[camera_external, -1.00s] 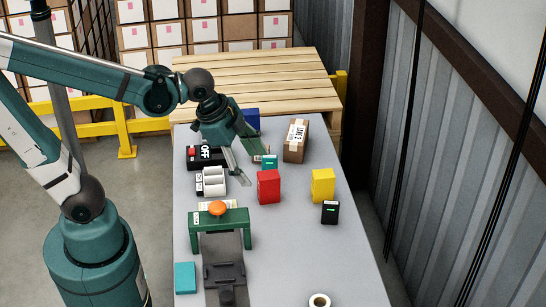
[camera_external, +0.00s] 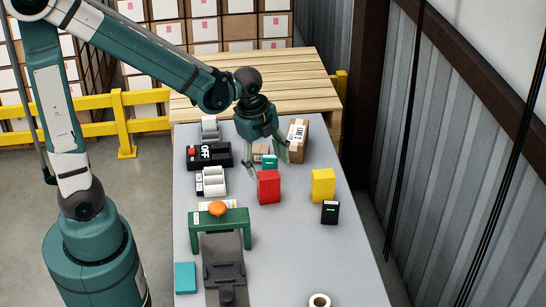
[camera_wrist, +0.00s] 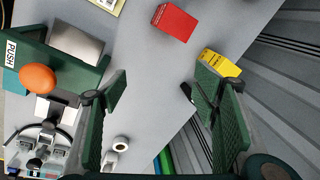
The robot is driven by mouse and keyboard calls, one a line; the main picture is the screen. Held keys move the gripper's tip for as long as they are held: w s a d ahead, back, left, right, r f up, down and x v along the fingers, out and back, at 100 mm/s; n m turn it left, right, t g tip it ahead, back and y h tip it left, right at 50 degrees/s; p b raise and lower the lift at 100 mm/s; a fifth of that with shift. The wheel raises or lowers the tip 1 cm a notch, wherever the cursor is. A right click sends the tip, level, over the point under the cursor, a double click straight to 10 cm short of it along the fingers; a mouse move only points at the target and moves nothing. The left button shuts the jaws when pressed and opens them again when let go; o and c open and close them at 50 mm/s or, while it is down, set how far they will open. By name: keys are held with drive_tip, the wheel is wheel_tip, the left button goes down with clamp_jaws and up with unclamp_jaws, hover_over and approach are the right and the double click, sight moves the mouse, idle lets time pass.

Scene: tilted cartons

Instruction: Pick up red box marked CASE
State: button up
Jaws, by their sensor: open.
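In the wrist view the red box (camera_wrist: 174,22) lies near the top, beyond my fingers, with small print on one face too small to read. My gripper (camera_external: 266,167) is above and just behind the red box in the external view, fingers pointing down. In the wrist view my gripper (camera_wrist: 165,115) has its two green fingers spread apart with nothing between them. It does not touch the red box there.
A yellow box (camera_external: 323,185) and a black device (camera_external: 330,212) stand right of the red box. A brown carton (camera_external: 297,141) and teal item (camera_external: 269,161) are behind it. A green stand with orange button (camera_external: 217,208) is left.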

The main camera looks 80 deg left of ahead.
sight(268, 175)
drive_tip(key=a+f+m, duration=0.1)
drive_tip(key=a+f, duration=0.1)
drive_tip(key=f, duration=0.1)
drive_tip(key=w+a+f+m+g, duration=0.1)
drive_tip(key=a+f+m, duration=0.1)
drive_tip(key=a+f, duration=0.1)
drive_tip(key=a+f+m+g, duration=0.1)
drive_tip(key=a+f, duration=0.1)
drive_tip(key=f, duration=0.1)
drive_tip(key=shift+w+a+m+h+p, duration=0.25)
drive_tip(key=shift+a+m+h+p, duration=0.05)
drive_tip(key=shift+a+m, duration=0.1)
drive_tip(key=shift+a+f+m, duration=0.3)
drive_tip(key=shift+a+f, duration=0.15)
drive_tip(key=shift+f, duration=0.25)
drive_tip(key=shift+f, duration=1.3)
drive_tip(key=shift+f+b, duration=0.85)
drive_tip(key=shift+f, duration=1.75)
